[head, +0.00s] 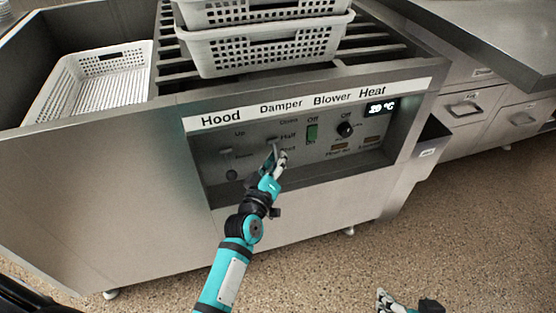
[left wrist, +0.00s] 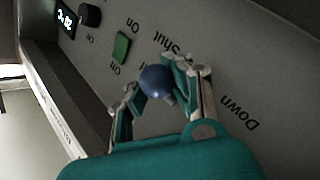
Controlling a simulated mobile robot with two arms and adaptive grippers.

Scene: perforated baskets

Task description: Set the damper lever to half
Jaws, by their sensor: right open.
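My right gripper (head: 392,299) is open and empty over the floor.
The hood lever (head: 228,153) is left of the damper; the green blower switch (head: 312,133) and black heat knob (head: 345,129) are right. The display (head: 382,106) is lit. White perforated baskets (head: 262,50) stand on the slatted top; another basket (head: 92,82) is at the left.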

